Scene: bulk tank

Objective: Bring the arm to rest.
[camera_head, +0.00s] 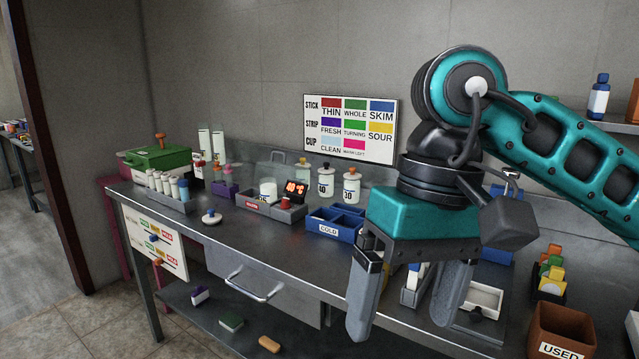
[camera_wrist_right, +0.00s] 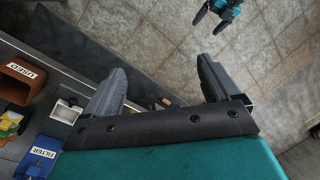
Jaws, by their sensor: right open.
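My right arm comes in from the right in the head view. Its gripper (camera_head: 403,320) hangs fingers down in front of the bench's right half. Its two grey fingers are wide apart with nothing between them. In the wrist view the open right gripper (camera_wrist_right: 162,66) points out over the floor beside the bench, and it is empty there too. The arm and gripper hide part of the bench top behind them. My left gripper does not show in the head view.
The steel bench (camera_head: 250,228) carries a green box (camera_head: 158,160), a blue COLD tray (camera_head: 335,222), white jars and a brown USED bin (camera_head: 562,335). A drawer handle (camera_head: 254,290) sticks out in front. A lower shelf holds several small items. Tiled floor (camera_wrist_right: 165,35) lies clear beside the bench.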

